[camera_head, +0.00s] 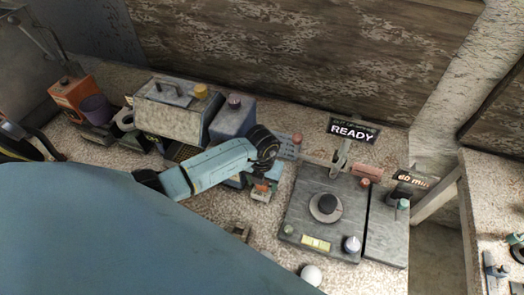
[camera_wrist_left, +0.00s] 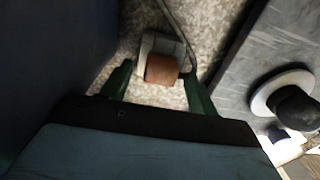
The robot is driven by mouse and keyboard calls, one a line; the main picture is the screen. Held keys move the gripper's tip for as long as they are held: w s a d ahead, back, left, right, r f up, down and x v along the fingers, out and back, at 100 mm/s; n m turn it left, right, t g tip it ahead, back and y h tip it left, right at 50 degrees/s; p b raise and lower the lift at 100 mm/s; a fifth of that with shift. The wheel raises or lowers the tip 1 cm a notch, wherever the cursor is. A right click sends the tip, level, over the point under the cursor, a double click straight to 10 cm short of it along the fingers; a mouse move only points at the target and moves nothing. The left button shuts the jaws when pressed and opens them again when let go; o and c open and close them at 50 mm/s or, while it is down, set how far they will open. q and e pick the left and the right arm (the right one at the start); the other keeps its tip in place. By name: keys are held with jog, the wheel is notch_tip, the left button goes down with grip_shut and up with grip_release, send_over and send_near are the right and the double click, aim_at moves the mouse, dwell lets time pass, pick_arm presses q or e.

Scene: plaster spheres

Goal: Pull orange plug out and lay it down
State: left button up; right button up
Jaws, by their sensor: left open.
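The orange plug (camera_wrist_left: 161,69) sits at a pale grey block (camera_wrist_left: 160,43) with a grey cable running past it in the left wrist view. In the head view, the orange plug (camera_head: 261,186) shows small just below my left wrist, beside the grey station. My left gripper (camera_wrist_left: 158,84) is open, with one green finger on each side of the plug. I cannot tell whether the fingers touch it. In the head view, my left gripper (camera_head: 264,178) is mostly hidden by my own wrist. My right gripper is not in view.
Boxes (camera_head: 172,110) stand at the back left. A white sphere (camera_head: 311,275) lies in front. Speckled bench is bare between the plug and the sphere.

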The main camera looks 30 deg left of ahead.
pick_arm(q)
jog(key=shift+f, duration=0.65)
jog(key=c, duration=1.2)
jog(key=shift+o, duration=0.2)
jog(key=shift+r+p, duration=1)
jog(key=shift+r, duration=1.55)
